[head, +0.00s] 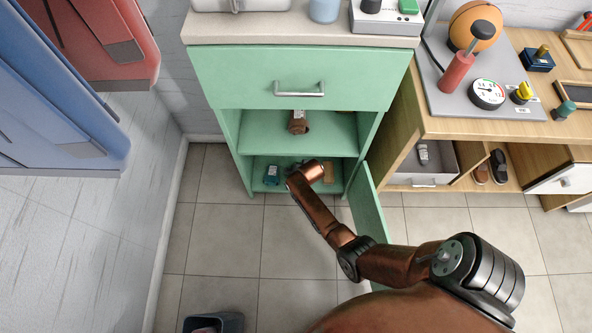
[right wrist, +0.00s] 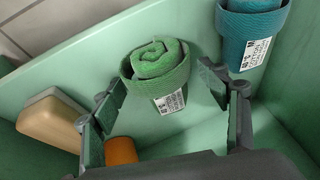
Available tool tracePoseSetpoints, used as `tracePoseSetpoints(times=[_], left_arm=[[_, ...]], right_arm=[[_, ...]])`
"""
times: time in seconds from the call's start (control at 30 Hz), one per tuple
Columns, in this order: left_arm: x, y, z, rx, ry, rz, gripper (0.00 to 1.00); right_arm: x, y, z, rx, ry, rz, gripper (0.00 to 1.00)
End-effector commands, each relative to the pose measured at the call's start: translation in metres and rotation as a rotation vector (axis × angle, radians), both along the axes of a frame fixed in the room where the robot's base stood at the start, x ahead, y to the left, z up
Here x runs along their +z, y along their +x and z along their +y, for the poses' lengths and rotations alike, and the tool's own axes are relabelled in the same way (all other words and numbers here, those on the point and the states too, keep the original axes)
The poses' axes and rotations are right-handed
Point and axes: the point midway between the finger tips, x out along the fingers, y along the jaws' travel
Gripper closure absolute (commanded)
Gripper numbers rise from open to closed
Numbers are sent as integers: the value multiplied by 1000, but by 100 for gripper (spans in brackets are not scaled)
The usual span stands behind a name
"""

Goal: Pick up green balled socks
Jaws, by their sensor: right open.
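The green balled socks (right wrist: 158,72) are a rolled green bundle with a white printed label, on the green shelf in the right wrist view. My right gripper (right wrist: 165,100) is open. One finger is on each side of the socks' lower part, with gaps showing and no clear contact. In the head view my right arm reaches into the lower compartment of the green cabinet (head: 230,125). The arm hides the gripper there, and I cannot make out the green socks in that view. My left gripper is not in view.
Teal balled socks (right wrist: 252,35) lie to the right of the green ones. A tan block-like item (right wrist: 52,118) and an orange round item (right wrist: 120,151) are at the left. The cabinet's open door (head: 367,210) stands close beside my right arm.

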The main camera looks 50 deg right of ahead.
Motion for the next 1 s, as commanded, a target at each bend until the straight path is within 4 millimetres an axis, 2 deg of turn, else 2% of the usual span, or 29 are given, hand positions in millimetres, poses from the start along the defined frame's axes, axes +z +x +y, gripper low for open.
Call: tracePoseSetpoints(times=[0.17,0.8,1.0], left_arm=[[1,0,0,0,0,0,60],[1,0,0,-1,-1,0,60],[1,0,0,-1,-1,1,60]], right_arm=[[1,0,0,0,0,-1,33],[0,0,0,0,0,0,76],[0,0,0,0,0,0,77]])
